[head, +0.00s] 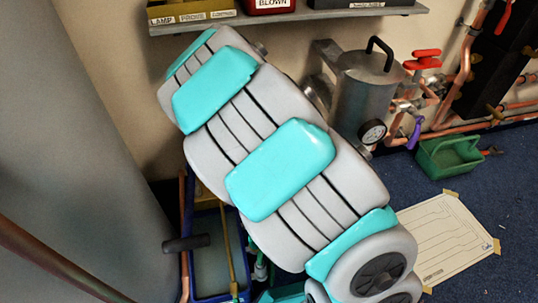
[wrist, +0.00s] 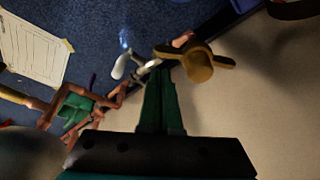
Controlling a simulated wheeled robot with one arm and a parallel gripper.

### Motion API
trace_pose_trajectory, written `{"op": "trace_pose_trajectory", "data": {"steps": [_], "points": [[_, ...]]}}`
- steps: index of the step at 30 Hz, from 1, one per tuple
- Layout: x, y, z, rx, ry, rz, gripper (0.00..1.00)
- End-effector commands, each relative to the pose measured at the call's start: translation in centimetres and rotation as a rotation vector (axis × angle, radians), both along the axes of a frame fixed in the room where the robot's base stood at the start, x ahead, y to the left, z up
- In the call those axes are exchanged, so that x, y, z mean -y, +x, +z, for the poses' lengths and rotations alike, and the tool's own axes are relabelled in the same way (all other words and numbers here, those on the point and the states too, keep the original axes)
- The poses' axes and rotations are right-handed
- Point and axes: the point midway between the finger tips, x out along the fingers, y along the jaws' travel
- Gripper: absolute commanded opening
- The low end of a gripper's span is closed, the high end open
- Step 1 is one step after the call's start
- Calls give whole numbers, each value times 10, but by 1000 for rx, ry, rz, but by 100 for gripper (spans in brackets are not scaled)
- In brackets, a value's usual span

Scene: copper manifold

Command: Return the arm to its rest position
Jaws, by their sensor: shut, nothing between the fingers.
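My gripper (wrist: 161,75) shows at the lower middle of the wrist view. Its narrow green fingers are together with nothing between them, in front of a dark palm. A brass wing-shaped handle (wrist: 198,66) appears just beyond and to the right of the fingertips; I cannot tell whether they touch. In the head view, my grey and teal arm runs from upper left to lower right across the middle. My gripper cannot be made out there.
In the head view, a shelf (head: 290,16) holds labelled bins above a metal tank (head: 366,95) with a gauge. Copper pipes (head: 462,75) and a red-handled valve stand right. A green tray (head: 449,157), taped drawing (head: 452,243) and blue tray (head: 203,213) are lower down.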

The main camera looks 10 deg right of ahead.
Motion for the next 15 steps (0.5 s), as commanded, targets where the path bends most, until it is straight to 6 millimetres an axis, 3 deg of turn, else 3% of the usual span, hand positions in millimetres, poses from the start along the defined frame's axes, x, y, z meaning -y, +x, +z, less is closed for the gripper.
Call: {"op": "trace_pose_trajectory", "data": {"steps": [3, 11, 15], "points": [[-4, -3, 17, 4, 0, 1, 0], [-4, -8, 24, -5, 1, 3, 0], [3, -24, 47, -31, 8, 25, 0]]}}
